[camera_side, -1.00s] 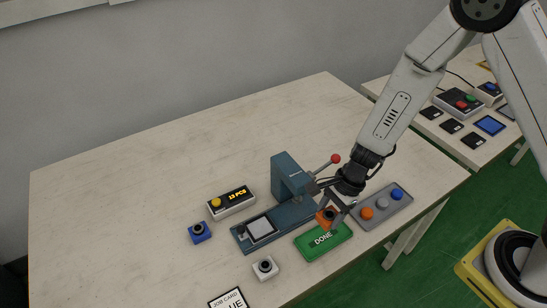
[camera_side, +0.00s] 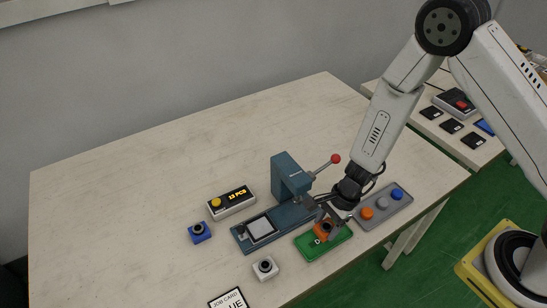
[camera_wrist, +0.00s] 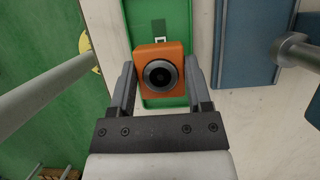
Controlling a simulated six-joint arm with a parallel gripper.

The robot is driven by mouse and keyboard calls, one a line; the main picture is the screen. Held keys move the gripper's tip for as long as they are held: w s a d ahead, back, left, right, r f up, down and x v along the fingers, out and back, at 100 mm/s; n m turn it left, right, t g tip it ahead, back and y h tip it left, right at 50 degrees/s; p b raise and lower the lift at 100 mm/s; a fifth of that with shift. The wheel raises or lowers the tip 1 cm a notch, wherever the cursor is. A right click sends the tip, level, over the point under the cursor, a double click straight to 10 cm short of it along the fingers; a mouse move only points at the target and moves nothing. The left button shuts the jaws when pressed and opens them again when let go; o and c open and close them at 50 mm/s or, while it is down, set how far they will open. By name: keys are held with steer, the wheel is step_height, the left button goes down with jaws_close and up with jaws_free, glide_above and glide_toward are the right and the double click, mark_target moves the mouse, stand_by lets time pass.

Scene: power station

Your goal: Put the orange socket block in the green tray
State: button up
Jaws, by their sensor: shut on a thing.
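The orange socket block (camera_side: 322,230) has a dark round socket on top and is between the jaws of my gripper (camera_side: 327,224). In the wrist view my gripper (camera_wrist: 160,85) is shut on the block (camera_wrist: 143,66), one finger on each side. The green tray (camera_side: 311,250) lies directly under the block, and the block and gripper hide part of it and its DONE label. The tray also shows behind the block in the wrist view (camera_wrist: 176,22). I cannot tell whether the block touches the tray floor.
A blue press (camera_side: 290,180) with a red-knobbed lever stands just left of the tray. A grey tray with coloured caps (camera_side: 394,208) lies right. A white socket block (camera_side: 265,268), a blue socket block (camera_side: 199,232) and a counter box (camera_side: 231,202) are further left.

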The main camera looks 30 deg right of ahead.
steer(key=shift+f, duration=1.35)
steer(key=shift+f, duration=0.1)
steer(key=o, duration=1.3)
steer(key=shift+v, duration=6.15)
